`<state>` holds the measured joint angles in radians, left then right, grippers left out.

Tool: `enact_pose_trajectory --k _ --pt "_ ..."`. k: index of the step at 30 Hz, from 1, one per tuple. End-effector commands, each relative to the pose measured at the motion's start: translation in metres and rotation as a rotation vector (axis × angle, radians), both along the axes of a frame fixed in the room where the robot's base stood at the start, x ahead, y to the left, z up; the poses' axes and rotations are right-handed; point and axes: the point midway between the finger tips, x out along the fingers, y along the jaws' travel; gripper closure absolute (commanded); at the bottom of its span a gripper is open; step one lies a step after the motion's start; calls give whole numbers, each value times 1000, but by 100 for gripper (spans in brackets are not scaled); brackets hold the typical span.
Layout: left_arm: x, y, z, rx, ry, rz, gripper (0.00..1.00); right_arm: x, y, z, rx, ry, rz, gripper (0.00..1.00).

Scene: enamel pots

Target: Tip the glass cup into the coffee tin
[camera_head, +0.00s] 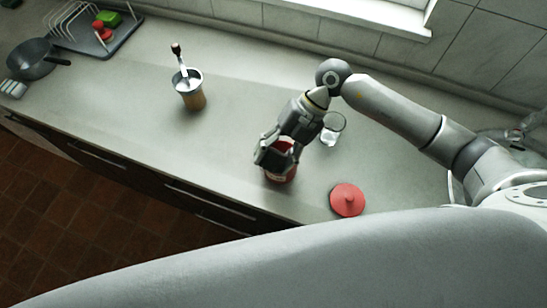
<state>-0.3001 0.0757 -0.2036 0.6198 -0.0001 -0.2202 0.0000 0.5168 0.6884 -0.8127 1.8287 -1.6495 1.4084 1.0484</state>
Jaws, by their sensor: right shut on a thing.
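The glass cup (333,129) stands upright on the grey counter, just right of and behind my right gripper, clear and with something pale low in it. The red coffee tin (283,174) stands near the counter's front edge, partly hidden by my right gripper (270,157). That gripper reaches down from behind and is shut on the coffee tin, its fingers around the upper part. The tin's inside is mostly hidden. My left gripper is not in view.
A red round lid (348,200) lies right of the tin near the front edge. A coffee grinder (190,92) with a crank stands left of centre. A dark pan (34,59) and a dish rack (85,27) are far left. The counter (130,110) between is clear.

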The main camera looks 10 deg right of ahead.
Motion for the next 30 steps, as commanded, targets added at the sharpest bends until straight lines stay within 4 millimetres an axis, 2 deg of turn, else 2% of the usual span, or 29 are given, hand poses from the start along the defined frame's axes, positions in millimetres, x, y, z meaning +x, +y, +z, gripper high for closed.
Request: enact_pose_trajectory --k 1,3,18,30 --pt "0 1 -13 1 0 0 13 1 0 -8 36 33 -4 74" --pt "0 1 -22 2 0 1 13 1 0 -8 84 79 -3 74" --pt "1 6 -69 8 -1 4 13 9 -8 2 452 427 0 74" --pt "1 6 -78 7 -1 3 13 11 -11 11 552 521 2 74"
